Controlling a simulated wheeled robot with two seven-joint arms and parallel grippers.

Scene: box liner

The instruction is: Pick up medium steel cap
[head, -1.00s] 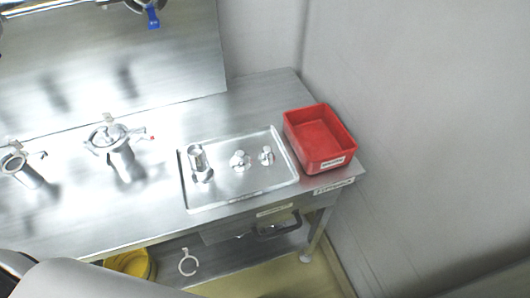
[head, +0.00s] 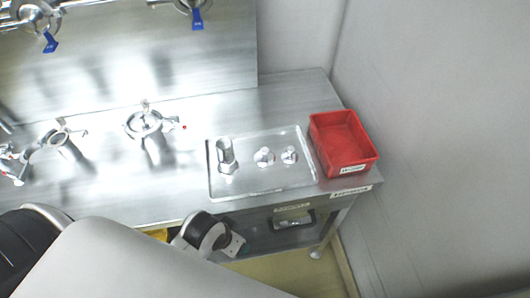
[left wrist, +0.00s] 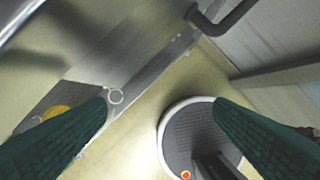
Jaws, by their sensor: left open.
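The tallest cap (head: 226,155) is at the left, the medium steel cap (head: 264,157) is in the middle and the smallest cap (head: 289,155) is at the right. My left arm reaches in from the lower left, with its wrist in front of the table edge, below the tray. In the left wrist view my left gripper (left wrist: 160,105) has its two green fingers wide apart with nothing between them. No cap shows in that view. My right gripper is not in view.
A red bin (head: 343,145) stands right of the tray, near the wall. Steel vessels with clamps (head: 151,132) stand left of the tray. Valves with blue handles (head: 197,17) hang above. A lower shelf and a dark handle (left wrist: 225,18) lie below the tabletop.

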